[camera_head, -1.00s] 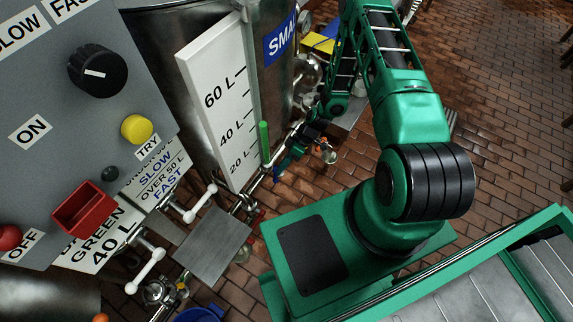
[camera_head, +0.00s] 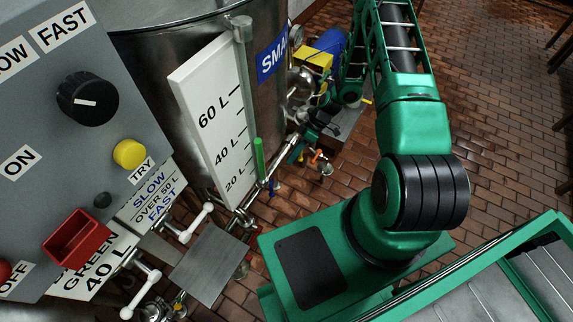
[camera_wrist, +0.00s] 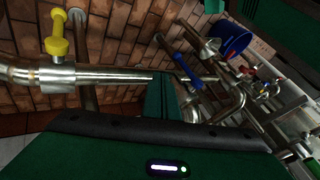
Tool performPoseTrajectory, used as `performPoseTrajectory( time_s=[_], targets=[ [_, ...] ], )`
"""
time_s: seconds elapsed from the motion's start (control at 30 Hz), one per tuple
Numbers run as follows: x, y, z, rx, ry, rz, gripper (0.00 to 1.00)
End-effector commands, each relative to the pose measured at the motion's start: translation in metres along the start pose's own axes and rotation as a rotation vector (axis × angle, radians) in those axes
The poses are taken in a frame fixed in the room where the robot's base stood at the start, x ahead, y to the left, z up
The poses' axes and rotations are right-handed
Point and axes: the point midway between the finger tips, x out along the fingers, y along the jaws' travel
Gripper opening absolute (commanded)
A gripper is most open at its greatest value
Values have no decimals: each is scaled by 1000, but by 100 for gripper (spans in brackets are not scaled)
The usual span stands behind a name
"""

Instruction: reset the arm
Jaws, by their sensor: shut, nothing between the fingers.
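My green arm (camera_head: 405,125) rises from my base at the right in the head view and reaches toward the steel tank (camera_head: 150,75). Its far end is small and partly lost among the pipes there. In the wrist view my gripper (camera_wrist: 163,103) is shut, its green fingers together and holding nothing. A steel pipe (camera_wrist: 110,76) with a yellow valve handle (camera_wrist: 57,38) runs in from the left behind the fingers. Whether they touch it cannot be told. A blue handle (camera_wrist: 183,68) lies just to the right of the fingers.
A grey control panel (camera_head: 45,130) with a black knob (camera_head: 87,98) fills the left of the head view. A white level scale (camera_head: 212,125) stands against the tank. White-handled valves (camera_head: 195,224) sit below. In the wrist view pipework crowds the right. Brick floor (camera_head: 500,110) is open at the right.

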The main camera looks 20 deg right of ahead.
Motion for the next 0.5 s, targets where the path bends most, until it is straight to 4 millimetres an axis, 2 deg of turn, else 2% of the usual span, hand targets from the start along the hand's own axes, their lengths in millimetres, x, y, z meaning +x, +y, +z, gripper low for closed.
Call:
performPoseTrajectory(
  time_s=[0.1, 0.37, 0.5],
  targets=[
    [-7, 1, 0, 0, 0, 1, 0],
    [-10, 1, 0, 1, -3, 3, 0],
    [-30, 0, -3, 23, -30, 22, 0]
  ],
)
